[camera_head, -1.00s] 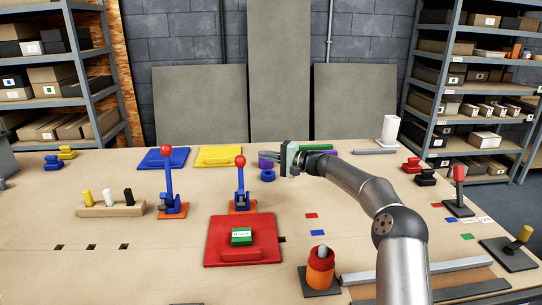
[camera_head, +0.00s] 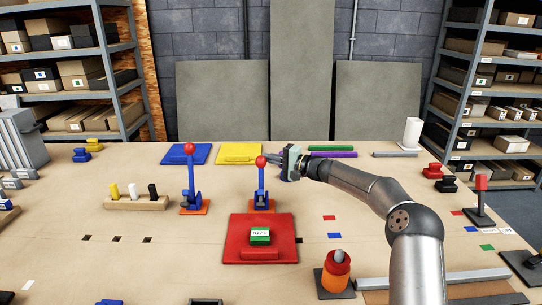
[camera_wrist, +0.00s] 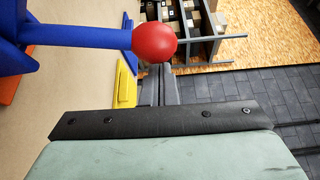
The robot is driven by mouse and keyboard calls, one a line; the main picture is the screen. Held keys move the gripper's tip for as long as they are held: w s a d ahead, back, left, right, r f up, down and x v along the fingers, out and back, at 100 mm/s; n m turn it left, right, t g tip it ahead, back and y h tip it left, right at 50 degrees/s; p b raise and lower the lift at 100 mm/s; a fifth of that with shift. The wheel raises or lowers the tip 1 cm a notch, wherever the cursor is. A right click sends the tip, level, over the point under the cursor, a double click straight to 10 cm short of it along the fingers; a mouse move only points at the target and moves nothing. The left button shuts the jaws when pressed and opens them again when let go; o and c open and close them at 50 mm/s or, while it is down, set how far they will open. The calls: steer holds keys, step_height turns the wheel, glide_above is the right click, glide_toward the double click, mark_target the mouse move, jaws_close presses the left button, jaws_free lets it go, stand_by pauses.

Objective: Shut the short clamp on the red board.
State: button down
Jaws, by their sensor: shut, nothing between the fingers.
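The red board (camera_head: 236,245) lies on the table with a green labelled block (camera_head: 260,236) on it. At its back edge stands the shorter blue clamp (camera_head: 262,196) on an orange base, its lever upright with a red ball (camera_head: 261,161) on top. A taller blue clamp (camera_head: 191,188) stands to its left, lever also upright. My gripper (camera_head: 272,159) is shut and empty, its fingertips right by the shorter clamp's ball. In the wrist view, a red ball (camera_wrist: 154,42) on a blue lever (camera_wrist: 80,36) is beside the shut fingers (camera_wrist: 160,88); contact cannot be told.
A wooden holder (camera_head: 136,204) with several coloured pegs is at left. Blue (camera_head: 184,155) and yellow (camera_head: 240,149) boards lie behind the clamps. An orange-red bottle-like object (camera_head: 337,270) stands front right of the red board. The table front left of the red board is mostly bare.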

steer(key=shift+s+f+b, duration=0.15)
steer(key=shift+s+b, duration=0.1)
steer(key=shift+b, duration=0.4)
steer(key=shift+s+r+n+b, duration=0.2)
steer(key=shift+s+n+b, duration=0.1)
steer(key=shift+b, duration=1.1)
steer(key=shift+s+b, duration=0.15)
steer(key=shift+b, duration=0.25)
steer(key=shift+s+d+r+n+y+b, duration=0.15)
steer(key=shift+s+n+y+b, duration=0.55)
steer(key=shift+b, duration=2.4)
steer(key=shift+s+a+r+n+y+b, duration=0.2)
steer(key=shift+s+n+b, duration=0.9)
steer(key=shift+b, duration=2.05)
steer(key=shift+s+d+r+n+y+b, duration=0.25)
steer(key=shift+s+n+y+b, duration=0.45)
steer(key=shift+b, duration=2.4)
steer(key=shift+s, duration=0.2)
